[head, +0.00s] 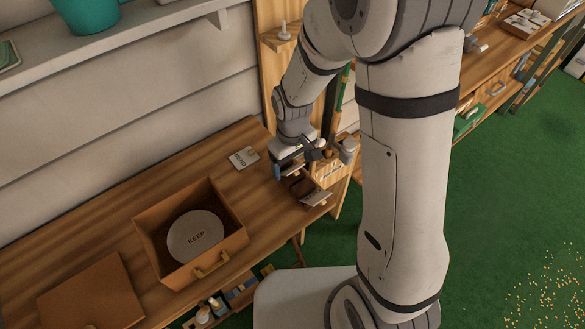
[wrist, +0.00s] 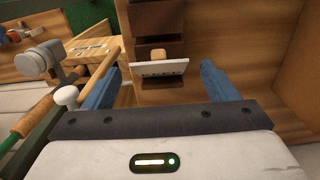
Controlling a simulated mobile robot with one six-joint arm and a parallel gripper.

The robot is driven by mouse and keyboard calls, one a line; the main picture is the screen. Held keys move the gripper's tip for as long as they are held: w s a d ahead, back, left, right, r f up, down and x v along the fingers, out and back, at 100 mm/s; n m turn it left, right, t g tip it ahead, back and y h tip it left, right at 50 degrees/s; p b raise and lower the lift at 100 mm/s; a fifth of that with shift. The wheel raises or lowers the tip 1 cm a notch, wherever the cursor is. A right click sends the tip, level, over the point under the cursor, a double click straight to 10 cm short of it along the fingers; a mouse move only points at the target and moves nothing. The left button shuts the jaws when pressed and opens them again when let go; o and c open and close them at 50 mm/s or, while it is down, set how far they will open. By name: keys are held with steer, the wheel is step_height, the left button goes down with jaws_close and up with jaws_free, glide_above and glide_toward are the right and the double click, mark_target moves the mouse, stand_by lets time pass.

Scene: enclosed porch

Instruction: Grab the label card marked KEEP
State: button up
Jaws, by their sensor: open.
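The word KEEP shows on a round pale grey disc (head: 196,237) lying in an open wooden box (head: 145,228) on the bench. A flat pale card (head: 243,158) lies on the bench behind the box; its dark lettering seems to read MEND. Another pale card (head: 317,198) stands tilted near the bench's right end; its marks are too small to read. In the wrist view this card (wrist: 160,69) shows between and beyond the blue fingertips of my gripper (wrist: 160,82), in front of a small wooden block. My gripper is open, empty and apart from the card.
The wooden bench (head: 100,237) runs along a white plank wall, with a brown flat panel (head: 92,294) at its left. A shelf (head: 110,50) holding a teal pot (head: 88,12) hangs above. Small items sit below the bench.

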steer(key=shift+f, duration=0.75)
steer(key=shift+c, duration=0.2)
steer(key=c, duration=1)
